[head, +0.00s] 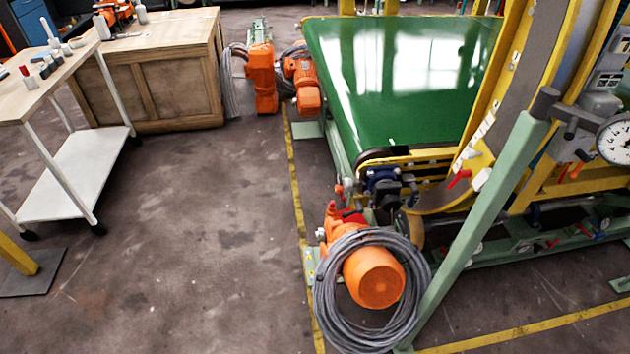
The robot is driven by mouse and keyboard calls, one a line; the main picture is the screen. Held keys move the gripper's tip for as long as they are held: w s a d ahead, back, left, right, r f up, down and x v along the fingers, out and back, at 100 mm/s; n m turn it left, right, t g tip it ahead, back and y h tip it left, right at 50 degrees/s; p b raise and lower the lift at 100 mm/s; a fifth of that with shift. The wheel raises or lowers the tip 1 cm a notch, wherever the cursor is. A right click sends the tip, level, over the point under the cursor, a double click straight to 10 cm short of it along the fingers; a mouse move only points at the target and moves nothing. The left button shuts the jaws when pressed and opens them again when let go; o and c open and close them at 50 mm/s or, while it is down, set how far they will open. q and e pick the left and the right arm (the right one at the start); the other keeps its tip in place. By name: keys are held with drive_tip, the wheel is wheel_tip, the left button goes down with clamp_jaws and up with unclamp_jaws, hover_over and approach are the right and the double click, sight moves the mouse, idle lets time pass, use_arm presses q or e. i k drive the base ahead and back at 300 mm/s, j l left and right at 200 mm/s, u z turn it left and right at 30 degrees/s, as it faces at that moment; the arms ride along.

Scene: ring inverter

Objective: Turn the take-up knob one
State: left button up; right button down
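I cannot tell which part is the take-up knob. Small red parts show at the near end of the green conveyor belt (400,75): a red handle (459,178) on the yellow frame and a red piece (339,191) left of a dark blue fitting (382,178). A small orange-red handle (577,170) sits below the round dial gauge (615,139) at the right. Neither of my grippers is in view.
An orange motor (374,277) with a coil of grey cable (325,300) stands in front of the conveyor. A slanted green post (484,215) rises at its right. A white trolley (75,185) and a wooden cabinet (160,85) stand at the left. Open floor (205,230) lies between.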

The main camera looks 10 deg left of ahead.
sight(348, 184)
drive_tip(key=i+j+z, duration=0.1)
drive_tip(key=z, duration=0.3)
drive_tip(key=j+z, duration=0.1)
drive_tip(key=z, duration=0.25)
drive_tip(key=i+j+z, duration=0.1)
drive_tip(key=z, duration=0.3)
drive_tip(key=i+j+z, duration=0.15)
drive_tip(key=j+z, duration=0.3)
drive_tip(key=j, duration=1)
drive_tip(key=k+j+z, duration=0.1)
drive_tip(key=j+z, duration=0.35)
drive_tip(key=j, duration=0.95)
